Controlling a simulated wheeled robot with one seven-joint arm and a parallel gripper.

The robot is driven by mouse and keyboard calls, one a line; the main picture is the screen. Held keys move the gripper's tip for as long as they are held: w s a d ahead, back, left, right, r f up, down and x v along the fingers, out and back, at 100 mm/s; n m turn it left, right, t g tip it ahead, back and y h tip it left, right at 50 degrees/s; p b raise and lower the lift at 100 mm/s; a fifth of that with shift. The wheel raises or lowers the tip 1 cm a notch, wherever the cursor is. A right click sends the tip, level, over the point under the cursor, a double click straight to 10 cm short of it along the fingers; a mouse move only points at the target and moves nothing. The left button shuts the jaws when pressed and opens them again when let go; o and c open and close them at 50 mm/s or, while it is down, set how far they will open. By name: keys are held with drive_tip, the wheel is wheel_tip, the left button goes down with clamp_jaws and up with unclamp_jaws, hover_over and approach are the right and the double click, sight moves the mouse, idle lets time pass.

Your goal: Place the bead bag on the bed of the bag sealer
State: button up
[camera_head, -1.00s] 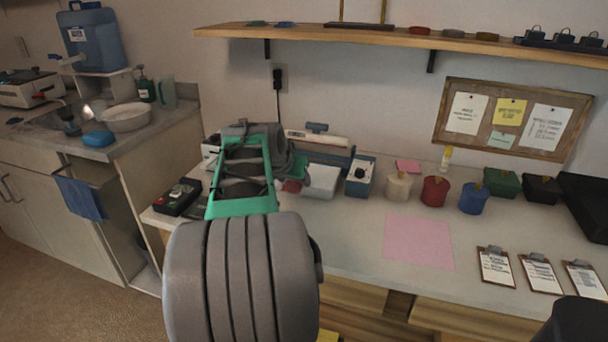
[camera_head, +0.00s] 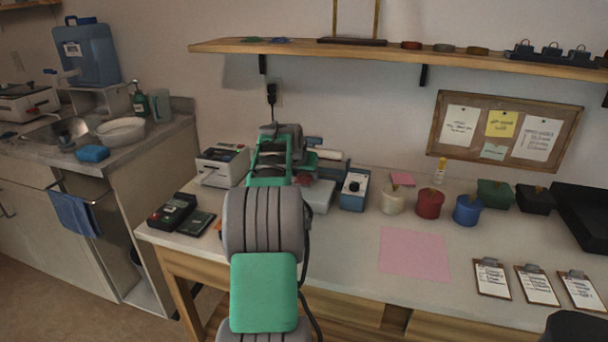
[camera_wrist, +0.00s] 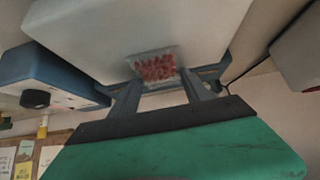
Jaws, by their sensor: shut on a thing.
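The bead bag (camera_wrist: 156,67) is a small clear bag of red beads in the wrist view, which is turned upside down. My gripper (camera_wrist: 163,85) is shut on the bag's edge, with one finger on each side. The bag overlaps the pale bed (camera_wrist: 125,30) of the bag sealer; I cannot tell whether it touches. The sealer's blue housing with a dark knob (camera_wrist: 35,98) is beside the bed. In the head view the sealer's blue housing (camera_head: 354,192) and pale bed (camera_head: 319,197) are on the bench, partly behind my arm. The bag is not clear there.
A white device (camera_head: 222,166) and black-green boxes (camera_head: 172,211) stand left of my arm. White, red and blue pots (camera_head: 430,204) stand right of the sealer. A pink sheet (camera_head: 415,253) lies on clear bench (camera_head: 350,245) in front. A wooden shelf (camera_head: 400,57) hangs above.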

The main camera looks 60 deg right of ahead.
drive_tip(key=o, duration=1.3)
drive_tip(key=shift+f, duration=0.1)
